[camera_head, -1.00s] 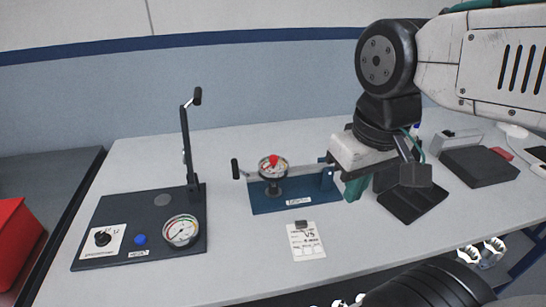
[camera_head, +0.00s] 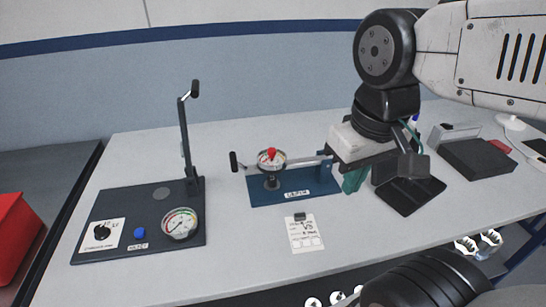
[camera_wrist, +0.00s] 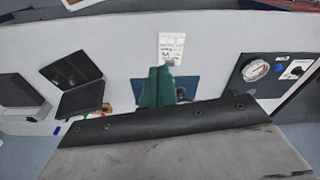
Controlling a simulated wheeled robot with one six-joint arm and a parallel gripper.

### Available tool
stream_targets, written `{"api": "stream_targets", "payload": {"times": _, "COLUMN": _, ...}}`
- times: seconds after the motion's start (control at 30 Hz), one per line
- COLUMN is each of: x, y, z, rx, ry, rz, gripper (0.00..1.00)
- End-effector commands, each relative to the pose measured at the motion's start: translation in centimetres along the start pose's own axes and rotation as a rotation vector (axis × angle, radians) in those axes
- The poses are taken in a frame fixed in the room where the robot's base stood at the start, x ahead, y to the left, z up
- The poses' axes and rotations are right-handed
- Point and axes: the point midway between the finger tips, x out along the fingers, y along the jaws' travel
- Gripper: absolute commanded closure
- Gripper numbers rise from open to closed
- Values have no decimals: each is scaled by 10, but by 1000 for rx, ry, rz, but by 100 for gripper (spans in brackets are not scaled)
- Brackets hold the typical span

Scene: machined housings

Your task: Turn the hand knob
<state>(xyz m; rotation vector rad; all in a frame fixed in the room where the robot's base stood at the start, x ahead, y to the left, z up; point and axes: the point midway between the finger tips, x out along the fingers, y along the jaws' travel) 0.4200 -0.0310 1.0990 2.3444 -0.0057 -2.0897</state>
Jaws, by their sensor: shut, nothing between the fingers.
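A small black knob (camera_head: 102,233) sits on a white dial plate on the dark panel (camera_head: 165,208) at the left of the table. The knob also shows at the right edge of the wrist view (camera_wrist: 297,71). My gripper (camera_head: 354,180) hangs well to the right of it, by the right end of the blue fixture (camera_head: 262,196). Its green fingers show in the wrist view (camera_wrist: 157,85), together and empty, pointing toward the table. The fingers partly hide the blue fixture in that view.
The dark panel also carries a gauge (camera_head: 180,223), a blue button (camera_head: 140,233) and an upright lever (camera_head: 187,140). A red-centred dial (camera_head: 271,158) stands on the blue fixture. A white card (camera_head: 305,233) lies in front. Black trays (camera_head: 408,194) lie right. A red box (camera_head: 18,235) stands far left.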

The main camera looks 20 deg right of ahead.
Motion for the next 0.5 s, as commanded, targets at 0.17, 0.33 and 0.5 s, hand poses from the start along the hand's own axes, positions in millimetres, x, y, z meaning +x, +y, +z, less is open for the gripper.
{"api": "stream_targets", "payload": {"times": 0.17, "x": 3, "y": -1, "z": -1, "rx": -3, "ry": -14, "rz": 0, "gripper": 64}}
{"api": "stream_targets", "payload": {"times": 0.33, "x": 12, "y": -3, "z": -15, "rx": -13, "ry": -88, "rz": -1, "gripper": 58}}
{"api": "stream_targets", "payload": {"times": 0.5, "x": 17, "y": -6, "z": -55, "rx": -107, "ry": -156, "rz": -7, "gripper": 58}}
